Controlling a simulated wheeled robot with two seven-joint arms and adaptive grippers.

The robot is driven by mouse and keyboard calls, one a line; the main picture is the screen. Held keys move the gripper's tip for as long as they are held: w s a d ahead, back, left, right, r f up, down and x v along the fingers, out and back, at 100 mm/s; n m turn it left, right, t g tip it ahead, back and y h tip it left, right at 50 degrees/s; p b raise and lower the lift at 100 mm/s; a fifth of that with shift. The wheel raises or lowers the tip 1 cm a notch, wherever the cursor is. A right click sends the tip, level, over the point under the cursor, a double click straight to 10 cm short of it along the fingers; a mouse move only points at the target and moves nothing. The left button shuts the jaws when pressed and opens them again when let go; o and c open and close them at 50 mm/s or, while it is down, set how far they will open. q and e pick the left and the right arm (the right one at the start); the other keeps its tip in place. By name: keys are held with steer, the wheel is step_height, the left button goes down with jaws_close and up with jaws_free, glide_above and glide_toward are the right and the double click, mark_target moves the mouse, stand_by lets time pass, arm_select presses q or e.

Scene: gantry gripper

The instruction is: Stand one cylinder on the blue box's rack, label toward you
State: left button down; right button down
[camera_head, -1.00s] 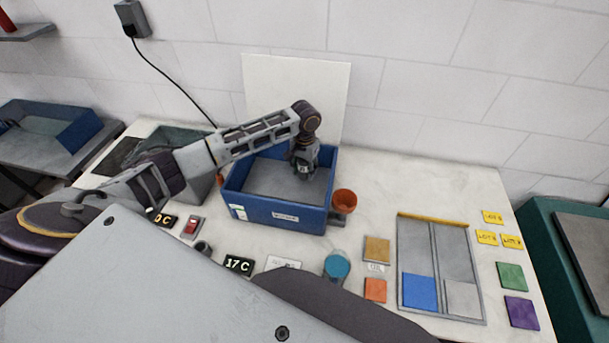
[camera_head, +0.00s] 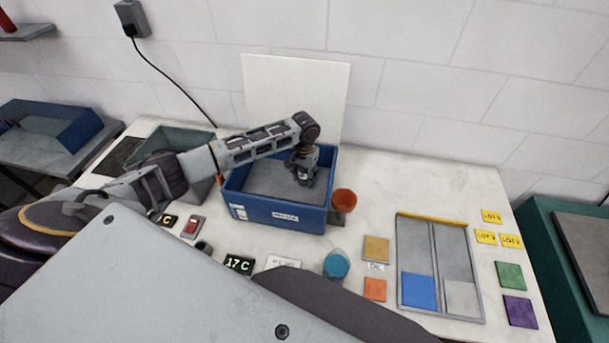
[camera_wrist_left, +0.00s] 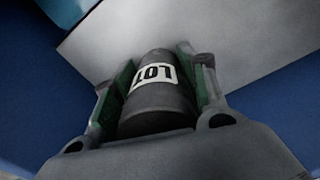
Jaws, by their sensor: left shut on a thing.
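The blue box (camera_head: 272,213) stands on the white table, with a grey rack surface (camera_head: 268,181) inside it. My left gripper (camera_head: 303,176) points down inside the box at its right side. In the left wrist view the left gripper (camera_wrist_left: 158,95) is shut on a dark grey cylinder (camera_wrist_left: 158,100). The cylinder's white label reading "LOT" (camera_wrist_left: 154,75) faces the wrist camera. The grey rack shows behind the cylinder in that view; I cannot tell if they touch. My right gripper is not in view.
A divided tray (camera_head: 438,226) and coloured tiles lie at the right. A white panel (camera_head: 295,95) stands behind. The table's back right is clear.

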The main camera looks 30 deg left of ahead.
arm_select(q)
steer(key=c, duration=0.8)
jaws_free()
steer(key=shift+r+b, duration=0.8)
steer(key=shift+r, duration=5.25)
